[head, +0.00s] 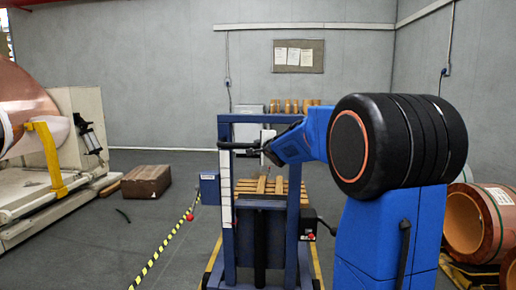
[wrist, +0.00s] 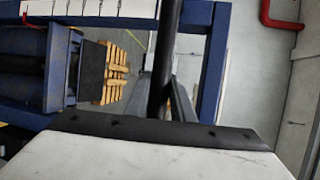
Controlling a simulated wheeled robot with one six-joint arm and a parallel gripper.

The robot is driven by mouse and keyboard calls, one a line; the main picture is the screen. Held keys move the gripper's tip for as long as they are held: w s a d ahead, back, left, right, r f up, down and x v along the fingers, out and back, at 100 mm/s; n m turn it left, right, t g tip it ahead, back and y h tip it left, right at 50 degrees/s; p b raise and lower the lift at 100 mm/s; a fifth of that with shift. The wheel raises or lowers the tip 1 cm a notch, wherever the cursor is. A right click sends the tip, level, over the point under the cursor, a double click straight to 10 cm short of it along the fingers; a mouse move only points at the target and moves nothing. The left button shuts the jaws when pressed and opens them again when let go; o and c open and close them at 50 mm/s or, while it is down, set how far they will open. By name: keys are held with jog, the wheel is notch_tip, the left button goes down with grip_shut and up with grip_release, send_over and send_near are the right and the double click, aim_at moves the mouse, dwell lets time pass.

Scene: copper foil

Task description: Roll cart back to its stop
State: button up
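The cart (head: 226,185) is a blue upright frame with a black push handle (head: 236,145) across its near side. It stands in the middle of the head view. My gripper (head: 266,148) is at the right part of this handle, and my arm hides the handle's right end. In the wrist view, a dark bar (wrist: 165,60), apparently the handle, runs up from behind a pale block with a black edge. The cart's blue frame (wrist: 212,60) also shows there. I cannot make out the stop.
A wooden pallet (head: 262,186) shows through the frame. Yellow-black tape (head: 165,245) runs along the floor to the left, with a small red object (head: 190,217) on it. A brown box (head: 146,181) and a copper-roll machine (head: 50,170) stand left. Copper coils (head: 470,222) lie right.

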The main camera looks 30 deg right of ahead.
grip_shut()
jog(key=shift+w+d, duration=0.5)
jog(key=shift+w, duration=0.2)
jog(key=o, duration=0.8)
grip_release()
jog(key=shift+o, duration=0.2)
jog(key=v, duration=1.7)
jog(key=shift+s, duration=0.15)
jog(key=shift+s+a+r, duration=0.1)
jog(key=shift+a, duration=0.05)
